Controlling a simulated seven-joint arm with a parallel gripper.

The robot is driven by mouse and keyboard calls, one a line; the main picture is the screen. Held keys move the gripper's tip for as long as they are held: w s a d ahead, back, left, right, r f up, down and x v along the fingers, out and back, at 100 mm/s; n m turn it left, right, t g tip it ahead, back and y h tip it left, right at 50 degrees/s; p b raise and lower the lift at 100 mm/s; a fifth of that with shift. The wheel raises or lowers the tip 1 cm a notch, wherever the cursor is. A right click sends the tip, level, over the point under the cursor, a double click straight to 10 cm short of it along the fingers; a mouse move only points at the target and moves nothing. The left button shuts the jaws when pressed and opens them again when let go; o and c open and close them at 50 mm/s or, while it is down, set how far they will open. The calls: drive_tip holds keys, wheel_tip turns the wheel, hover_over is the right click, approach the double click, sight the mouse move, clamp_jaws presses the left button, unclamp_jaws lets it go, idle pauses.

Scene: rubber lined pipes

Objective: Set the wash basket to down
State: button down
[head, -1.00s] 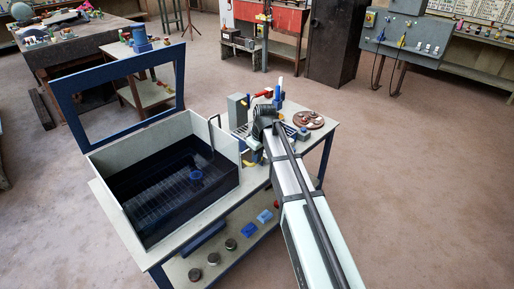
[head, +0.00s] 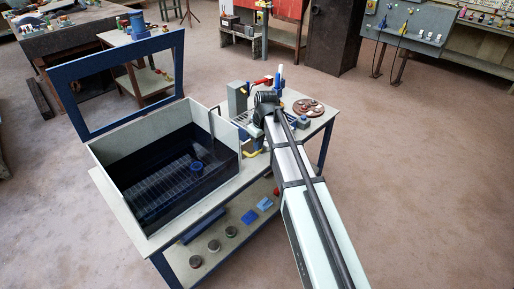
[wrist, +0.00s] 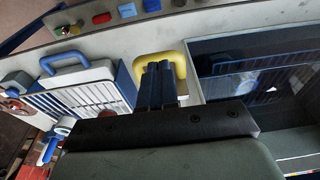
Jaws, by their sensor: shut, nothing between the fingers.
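The open wash tank (head: 115,140) stands on the left of the bench. Inside it, a basket grid (head: 160,183) shows through dark liquid, with a round blue piece (head: 196,168) beside it. How high the basket sits is hard to tell. A yellow loop handle (head: 251,155) is at the tank's right side; it also shows in the wrist view (wrist: 181,65), left of the dark tank. My gripper (wrist: 160,72) is shut and empty, its fingertips overlapping the yellow loop in that view. I cannot tell whether they touch it. In the head view my arm hides the fingers.
The raised blue lid frame (head: 68,98) stands behind the tank. A slatted rack (wrist: 95,97) and a blue handle (wrist: 78,60) lie left of the gripper in the wrist view. A round brown tray (head: 308,108) is at the bench's far end. Open floor (head: 420,190) lies right.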

wheel_tip(320, 180, up, 12)
drive_tip(key=d+m+t, duration=0.2)
drive_tip(key=m, duration=0.2)
drive_tip(key=s+d+f+m+g, duration=0.15)
drive_tip(key=s+f, duration=0.45)
drive_tip(key=f, duration=0.6)
drive_tip(key=s+d+f+m+g+h, duration=0.1)
drive_tip(key=s+d+f, duration=0.3)
drive_tip(key=f, duration=0.7)
drive_tip(key=s+d+f+m+g, duration=0.1)
drive_tip(key=s+d+f, duration=0.1)
drive_tip(key=s+f, duration=0.75)
drive_tip(key=s+d+f+g, duration=0.3)
drive_tip(key=s+f, duration=0.8)
drive_tip(key=s, duration=0.4)
drive_tip(key=s+d+f+m+g, duration=0.1)
drive_tip(key=s+d+f+g, duration=0.2)
drive_tip(key=s+f, duration=0.9)
drive_tip(key=s, duration=0.4)
drive_tip(key=shift+s+d+f+g, duration=0.15)
drive_tip(key=shift+d+g, duration=0.05)
drive_tip(key=shift+g, duration=0.15)
drive_tip(key=shift+m, duration=0.25)
